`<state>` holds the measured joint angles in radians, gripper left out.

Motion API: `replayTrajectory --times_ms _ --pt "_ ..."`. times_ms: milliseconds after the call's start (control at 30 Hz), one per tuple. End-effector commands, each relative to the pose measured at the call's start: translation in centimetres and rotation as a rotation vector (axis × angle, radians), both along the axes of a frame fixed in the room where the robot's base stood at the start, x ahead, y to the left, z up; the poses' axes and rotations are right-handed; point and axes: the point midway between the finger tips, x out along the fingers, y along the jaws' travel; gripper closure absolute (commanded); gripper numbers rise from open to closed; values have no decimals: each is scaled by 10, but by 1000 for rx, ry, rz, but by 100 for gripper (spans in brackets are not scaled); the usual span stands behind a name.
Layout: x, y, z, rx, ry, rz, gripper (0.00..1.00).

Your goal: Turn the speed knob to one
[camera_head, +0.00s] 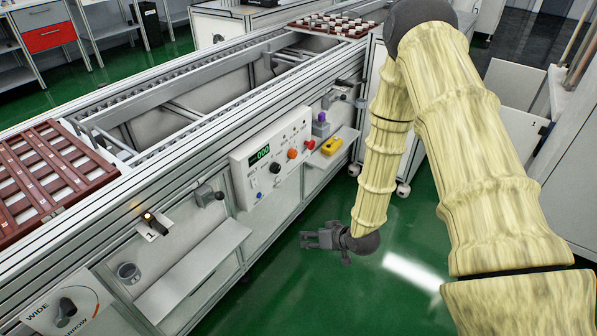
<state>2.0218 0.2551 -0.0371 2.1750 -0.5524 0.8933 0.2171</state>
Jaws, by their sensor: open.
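A pale control panel (272,160) is fixed to the front side of the conveyor. A black round knob (275,168) sits on it below a green digital display (260,154) that seems to read 000. This looks like the speed knob, but its labels and pointer are too small to read. My gripper (306,239) is open and empty, over the green floor in front of the conveyor. In the picture it is below and right of the panel, apart from the knob.
The panel also carries an orange knob (292,154), a red button (310,144) and a blue button (259,196). A wide/narrow dial (66,312) is at lower left. A small lever (152,219) and a shelf (200,265) stick out from the conveyor. Brown trays (45,172) lie on top.

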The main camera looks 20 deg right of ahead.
Motion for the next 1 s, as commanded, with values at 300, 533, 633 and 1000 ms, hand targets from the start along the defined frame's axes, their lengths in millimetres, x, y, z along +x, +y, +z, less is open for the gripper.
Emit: replayTrajectory --times_ms 300,533,633,1000 --pt "96 -24 7 90 -261 58 45" --pt "147 -44 29 145 -435 116 45" --pt "164 -54 40 165 -507 145 45" --pt "200 -92 80 210 -723 254 45"
